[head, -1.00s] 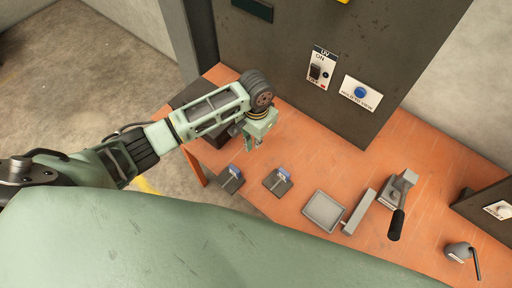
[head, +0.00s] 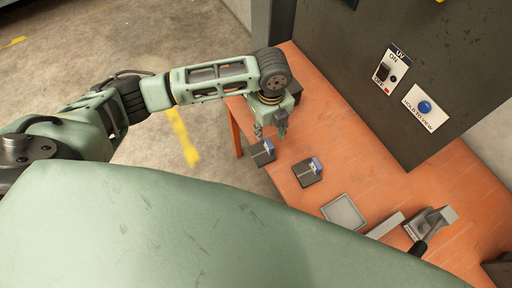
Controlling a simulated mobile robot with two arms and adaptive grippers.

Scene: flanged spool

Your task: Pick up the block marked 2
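Two small blue blocks with pale labels stand on dark square plates on the orange table; I cannot read their numbers. One block (head: 268,147) is on the left plate (head: 260,157), near the table's left edge. The other block (head: 316,166) is on the right plate (head: 304,176). My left gripper (head: 270,133) points down just behind the left plate, with its fingers apart and nothing seen between them. It looks close above the left block; I cannot tell whether they touch. My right gripper is out of view.
A grey tray (head: 345,212) lies right of the plates, with a grey lever device (head: 431,223) beyond it. A dark cabinet with a UV switch panel (head: 389,69) and a blue button (head: 425,107) rises behind. Bare table lies between plates and cabinet.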

